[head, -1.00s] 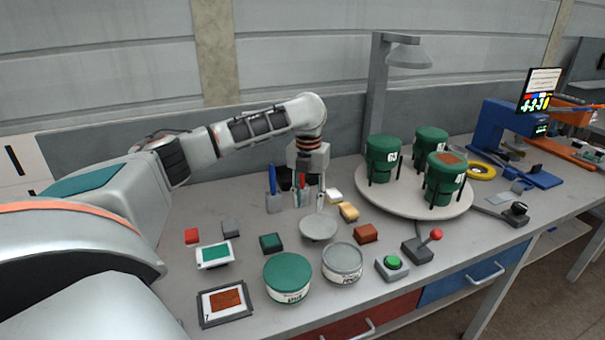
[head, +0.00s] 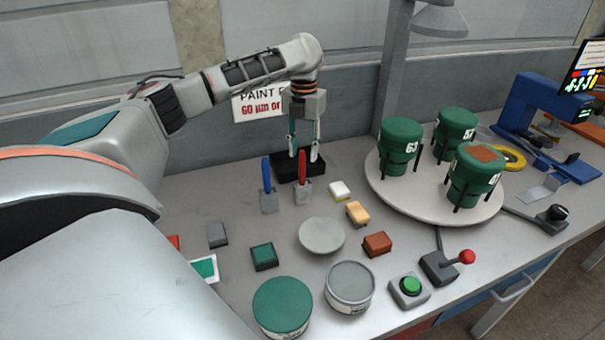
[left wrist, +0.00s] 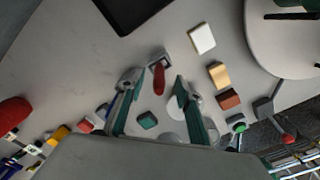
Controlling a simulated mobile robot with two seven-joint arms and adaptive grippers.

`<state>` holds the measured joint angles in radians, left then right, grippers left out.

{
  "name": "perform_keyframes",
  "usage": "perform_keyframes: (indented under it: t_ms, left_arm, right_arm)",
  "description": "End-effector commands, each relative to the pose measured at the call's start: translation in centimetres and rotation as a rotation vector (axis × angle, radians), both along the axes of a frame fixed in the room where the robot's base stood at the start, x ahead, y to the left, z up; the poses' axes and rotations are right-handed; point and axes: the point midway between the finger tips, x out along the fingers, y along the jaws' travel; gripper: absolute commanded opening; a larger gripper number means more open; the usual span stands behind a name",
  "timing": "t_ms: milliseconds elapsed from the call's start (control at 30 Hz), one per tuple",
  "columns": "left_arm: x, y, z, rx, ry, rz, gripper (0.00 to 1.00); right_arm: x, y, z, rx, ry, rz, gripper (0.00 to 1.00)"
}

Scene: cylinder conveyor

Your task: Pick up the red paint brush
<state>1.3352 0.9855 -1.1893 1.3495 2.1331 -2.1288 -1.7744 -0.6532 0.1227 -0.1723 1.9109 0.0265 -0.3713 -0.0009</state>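The red paint brush (head: 302,165) stands upright, its red handle up and its grey bristle block (head: 303,192) on the table. My left gripper (head: 303,155) is open and empty, pointing down, with its fingertips near the top of the red handle. In the left wrist view the red brush (left wrist: 159,80) appears in the gap between the two spread fingers (left wrist: 156,84). I cannot tell whether the fingers surround it or are still behind or above it. A blue paint brush (head: 266,175) stands just left of it in the head view. My right gripper is not in view.
A black tray (head: 285,162) lies behind the brushes. A grey disc (head: 321,236), white block (head: 340,191) and yellow block (head: 357,213) lie in front and right. A round turntable (head: 425,205) with green containers stands farther right. Paint cans (head: 282,305) stand at the front.

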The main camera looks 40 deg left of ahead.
Motion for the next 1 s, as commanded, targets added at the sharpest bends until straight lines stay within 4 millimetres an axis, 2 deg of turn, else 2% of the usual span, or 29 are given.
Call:
perform_keyframes:
  t_ms: [600, 900, 933, 1000]
  left_arm:
    - [-0.9, -0.3, -7.1, 0.000, 0.002, 0.001, 0.34]
    - [-0.9, -0.3, -7.6, 0.000, 0.001, 0.000, 0.34]
    - [-0.9, -0.3, -7.6, 0.000, 0.001, 0.000, 0.32]
    - [-0.9, -0.3, -7.6, 0.000, 0.001, 0.000, 0.14]
  right_arm:
    - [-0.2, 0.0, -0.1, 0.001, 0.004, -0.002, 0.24]
    - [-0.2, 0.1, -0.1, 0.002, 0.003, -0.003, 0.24]
    - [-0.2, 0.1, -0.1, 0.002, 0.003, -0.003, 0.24]
    - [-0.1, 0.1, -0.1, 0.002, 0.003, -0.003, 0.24]
